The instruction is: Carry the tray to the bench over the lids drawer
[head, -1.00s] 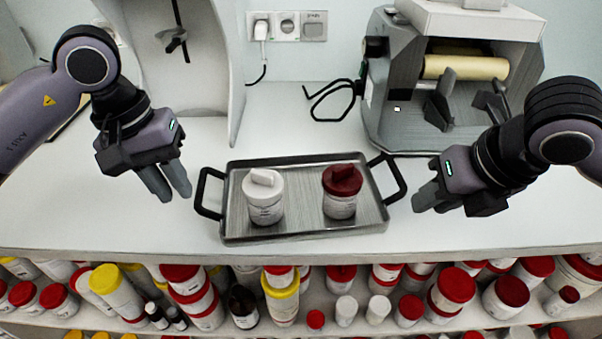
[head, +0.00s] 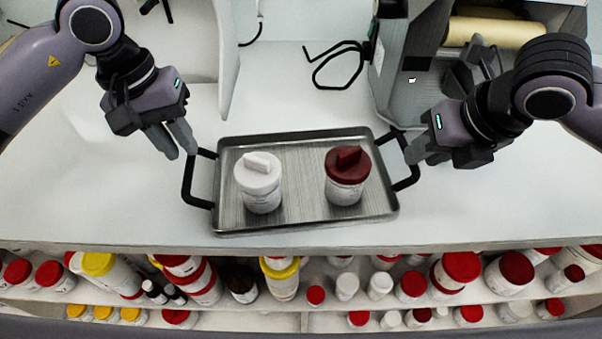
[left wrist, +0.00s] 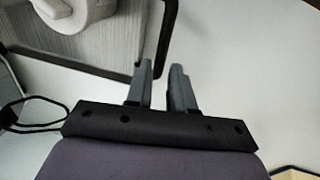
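The metal tray (head: 305,215) lies on the white bench top, with black handles at its left (head: 188,182) and right (head: 411,180) ends. A white-lidded jar (head: 261,190) and a dark-red-lidded jar (head: 345,190) stand upright in it. My left gripper (head: 178,140) is open, just above and beside the left handle.
A grey machine with a cream roller (head: 495,32) stands behind on the right, near my right arm. A black cable (head: 340,70) lies behind the tray. Below the bench's front edge, shelves hold many lidded jars (head: 463,267). Bench space left of the tray is clear.

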